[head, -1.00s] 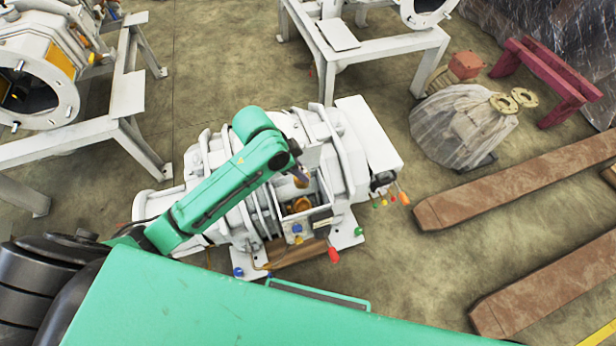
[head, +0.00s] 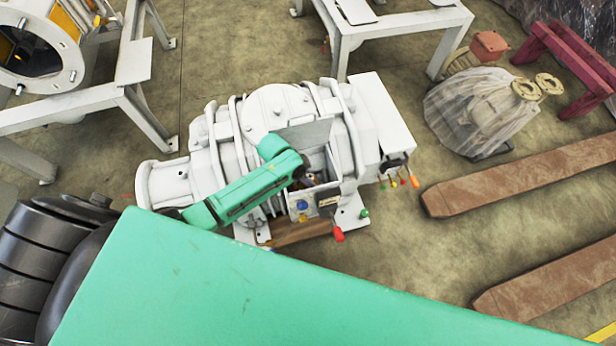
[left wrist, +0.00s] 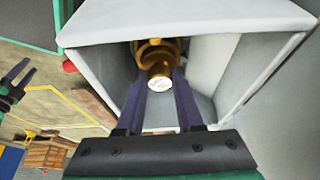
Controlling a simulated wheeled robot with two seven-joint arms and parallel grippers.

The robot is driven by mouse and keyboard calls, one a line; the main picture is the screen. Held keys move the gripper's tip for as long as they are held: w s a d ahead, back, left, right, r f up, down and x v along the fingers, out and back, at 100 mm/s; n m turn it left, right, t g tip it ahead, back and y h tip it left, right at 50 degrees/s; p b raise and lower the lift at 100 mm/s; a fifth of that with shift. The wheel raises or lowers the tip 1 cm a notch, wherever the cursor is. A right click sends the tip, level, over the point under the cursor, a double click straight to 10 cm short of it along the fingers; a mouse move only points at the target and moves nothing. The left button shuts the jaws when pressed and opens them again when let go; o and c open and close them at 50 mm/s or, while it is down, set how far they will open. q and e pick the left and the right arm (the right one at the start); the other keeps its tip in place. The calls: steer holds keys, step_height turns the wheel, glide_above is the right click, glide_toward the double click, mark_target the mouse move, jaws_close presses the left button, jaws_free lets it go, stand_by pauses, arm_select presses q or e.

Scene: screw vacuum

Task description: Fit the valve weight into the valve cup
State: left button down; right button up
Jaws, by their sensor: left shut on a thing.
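My left gripper (left wrist: 160,88) reaches into the open white box on the pump, its two dark fingers shut on the valve weight (left wrist: 160,83), a small brass piece with a bright silver end. A brass fitting (left wrist: 155,48), seemingly the valve cup, sits right behind the weight. Whether the weight is inside it or only against it, I cannot tell. In the head view my green left wrist (head: 275,165) hangs over the box and largely hides the gripper. Dark spread prongs (left wrist: 17,82) at the left edge of the left wrist view look like my right gripper, open and empty.
The white walls of the box (left wrist: 215,80) stand close around the fingers. The white pump (head: 230,130) has a red-tipped lever (head: 338,234) at its front. Rusty beams (head: 530,175) and a wrapped machine (head: 480,110) stand to the right, with bare floor between.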

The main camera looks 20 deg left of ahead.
arm_select(q)
steer(key=shift+r, duration=0.1)
steer(key=c, duration=0.5)
jaws_free()
steer(key=shift+c, duration=0.2)
steer(key=shift+r, duration=0.2)
steer(key=p+v, duration=0.3)
steer(key=v, duration=0.8)
steer(key=shift+r, duration=0.3)
